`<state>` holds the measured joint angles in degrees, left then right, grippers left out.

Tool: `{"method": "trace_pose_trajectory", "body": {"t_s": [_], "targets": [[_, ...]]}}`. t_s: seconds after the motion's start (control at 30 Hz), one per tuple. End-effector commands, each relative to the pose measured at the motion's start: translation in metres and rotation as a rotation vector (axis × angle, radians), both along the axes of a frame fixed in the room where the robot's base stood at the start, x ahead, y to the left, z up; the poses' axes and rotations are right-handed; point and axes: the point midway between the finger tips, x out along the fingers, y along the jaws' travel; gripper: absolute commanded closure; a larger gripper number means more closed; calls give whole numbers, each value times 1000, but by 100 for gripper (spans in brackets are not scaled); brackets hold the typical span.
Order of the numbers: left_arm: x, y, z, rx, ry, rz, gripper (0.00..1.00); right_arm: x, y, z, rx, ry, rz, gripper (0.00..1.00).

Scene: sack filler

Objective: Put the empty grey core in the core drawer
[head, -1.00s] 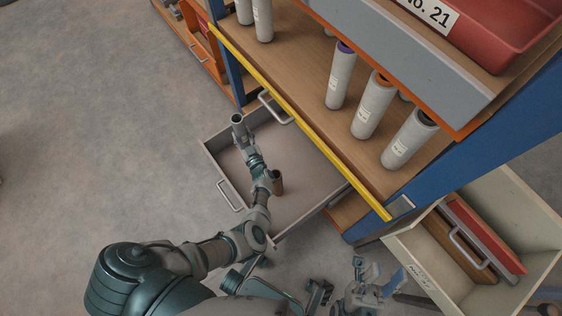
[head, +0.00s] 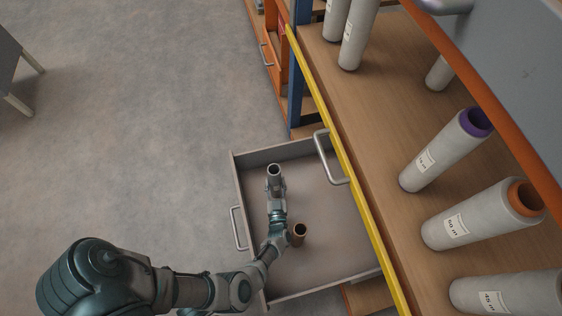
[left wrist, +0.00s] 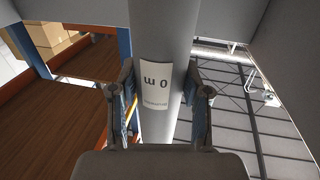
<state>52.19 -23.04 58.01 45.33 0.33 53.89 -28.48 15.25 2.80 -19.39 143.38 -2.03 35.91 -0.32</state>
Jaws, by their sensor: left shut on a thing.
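The grey core (head: 274,172) is a hollow grey tube with a dark open end. It stands roughly upright in my left gripper (head: 276,188), over the open core drawer (head: 330,205); I cannot tell whether it touches the floor. In the left wrist view the core (left wrist: 160,35) runs between the two fingers (left wrist: 160,98), with a white label reading "0 m". My left gripper is shut on it. A brown core (head: 298,235) is in the drawer beside my left forearm. My right gripper is not in view.
A wooden shelf with a yellow edge (head: 345,165) overhangs the drawer's right side. The drawer has free floor to the right of my gripper.

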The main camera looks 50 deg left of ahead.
Motion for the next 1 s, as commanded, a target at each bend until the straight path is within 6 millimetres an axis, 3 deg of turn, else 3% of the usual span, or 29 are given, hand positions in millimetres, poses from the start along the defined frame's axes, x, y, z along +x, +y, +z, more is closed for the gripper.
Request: {"method": "trace_pose_trajectory", "body": {"t_s": [0.03, 0.07, 0.47, 0.5, 0.6, 1.0], "targets": [[-5, -3, -18, -1, 14, 0, 90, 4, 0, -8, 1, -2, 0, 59], [-6, -4, -20, 0, 13, 1, 90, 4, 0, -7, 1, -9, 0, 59], [-3, -4, -20, -2, 2, 1, 90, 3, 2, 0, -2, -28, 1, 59], [-3, -5, -21, -3, 3, 1, 50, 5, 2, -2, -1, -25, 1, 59], [-3, -5, -21, -3, 3, 2, 28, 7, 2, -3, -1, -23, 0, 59], [-4, -5, -17, 0, 1, 3, 28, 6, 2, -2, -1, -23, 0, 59]]}}
